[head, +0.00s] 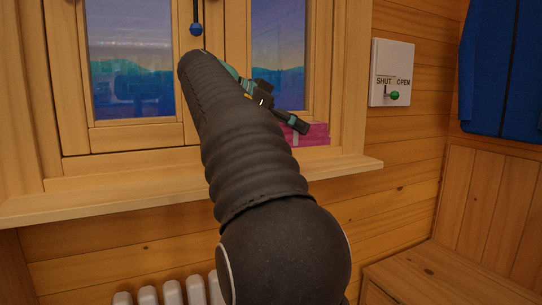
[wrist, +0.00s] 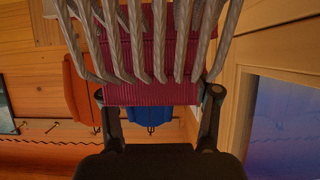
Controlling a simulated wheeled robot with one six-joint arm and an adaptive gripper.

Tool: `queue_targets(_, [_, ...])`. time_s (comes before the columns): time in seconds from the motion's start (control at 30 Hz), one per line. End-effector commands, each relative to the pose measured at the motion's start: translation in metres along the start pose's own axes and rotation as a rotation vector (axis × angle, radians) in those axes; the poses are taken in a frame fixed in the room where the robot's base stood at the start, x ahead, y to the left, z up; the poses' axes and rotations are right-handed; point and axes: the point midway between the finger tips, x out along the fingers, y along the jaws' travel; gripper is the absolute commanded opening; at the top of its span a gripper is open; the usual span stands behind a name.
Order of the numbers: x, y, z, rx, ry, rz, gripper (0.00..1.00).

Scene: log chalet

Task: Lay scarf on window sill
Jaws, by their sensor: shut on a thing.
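The magenta scarf (head: 312,134) shows in the head view at the right end of the window sill (head: 100,201), beside the window frame. Most of it is hidden behind my arm and gripper. I cannot tell whether it rests on the sill or hangs just above it. My gripper (head: 296,123) is at its upper left. In the wrist view the scarf (wrist: 150,92) lies between the two fingers of my gripper (wrist: 159,92), which is shut on it. Grey twisted cords, which look like its fringe, cross the top of that view.
A panel with a green-knobbed lever (head: 394,95), marked SHUT and OPEN, is on the wall to the right. A blue knob (head: 196,29) hangs before the window. A white radiator (head: 172,293) stands below the sill. A wooden bench (head: 450,275) is at lower right. The sill's left part looks clear.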

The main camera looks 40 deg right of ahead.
Motion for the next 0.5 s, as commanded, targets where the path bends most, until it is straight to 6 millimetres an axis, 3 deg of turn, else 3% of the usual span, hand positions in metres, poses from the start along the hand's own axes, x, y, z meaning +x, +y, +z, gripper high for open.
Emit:
queue_targets(0.23, [0.009, -0.048, 0.026, -0.005, 0.000, -0.005, 0.31])
queue_targets(0.5, [0.017, -0.065, 0.039, -0.001, 0.000, -0.002, 0.31])
